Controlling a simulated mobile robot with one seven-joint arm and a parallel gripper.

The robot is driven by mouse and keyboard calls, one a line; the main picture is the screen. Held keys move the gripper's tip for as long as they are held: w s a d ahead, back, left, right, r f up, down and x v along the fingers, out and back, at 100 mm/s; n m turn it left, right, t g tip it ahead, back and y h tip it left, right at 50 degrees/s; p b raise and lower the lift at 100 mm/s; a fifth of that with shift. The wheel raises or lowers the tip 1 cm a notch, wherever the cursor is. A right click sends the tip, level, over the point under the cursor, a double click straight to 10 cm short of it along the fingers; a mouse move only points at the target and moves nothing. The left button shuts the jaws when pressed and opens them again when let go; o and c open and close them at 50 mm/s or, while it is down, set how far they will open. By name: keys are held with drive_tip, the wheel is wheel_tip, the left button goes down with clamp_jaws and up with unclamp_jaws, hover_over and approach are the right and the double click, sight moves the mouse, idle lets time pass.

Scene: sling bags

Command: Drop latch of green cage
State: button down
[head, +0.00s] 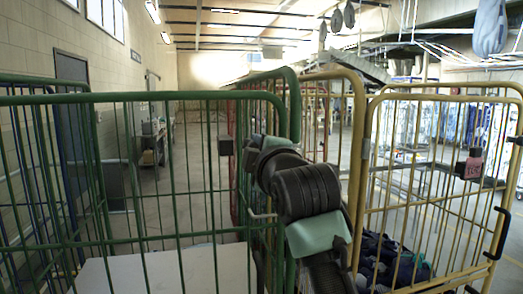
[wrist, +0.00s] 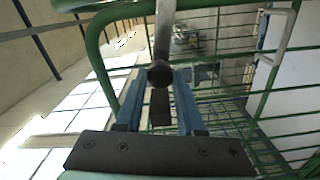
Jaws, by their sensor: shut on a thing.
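The green cage (head: 140,97) fills the left and centre of the head view, and its rounded green frame (wrist: 103,40) crosses the wrist view. In the wrist view, the latch shows as a grey metal bar (wrist: 164,35) with a dark round knob and a dark block below it. My gripper (wrist: 157,78) has its two blue fingers on either side of the knob and block, shut on the latch. In the head view my dark arm covers the cage's right upright, and the fingertips cannot be made out.
A yellow cage (head: 440,98) stands at the right, with dark cloth items (head: 385,262) inside and a dark block with a pink label (head: 470,167). Another yellow frame (head: 357,110) stands just behind my arm. Open floor shows beyond the bars.

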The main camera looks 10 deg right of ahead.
drive_tip(key=shift+a+f+n+b, duration=0.1)
drive_tip(key=shift+f+n+b, duration=0.7)
drive_tip(key=shift+f+n, duration=0.5)
drive_tip(key=shift+f, duration=0.1)
drive_tip(key=c, duration=0.5)
unclamp_jaws()
drive_tip(key=shift+s, duration=0.1)
drive_tip(key=s+b, duration=0.2)
drive_tip(key=s, duration=0.4)
drive_tip(key=s+b, duration=0.1)
drive_tip(key=s, duration=0.5)
drive_tip(key=shift+s+d+b, duration=0.2)
drive_tip(key=shift+s+b, duration=0.2)
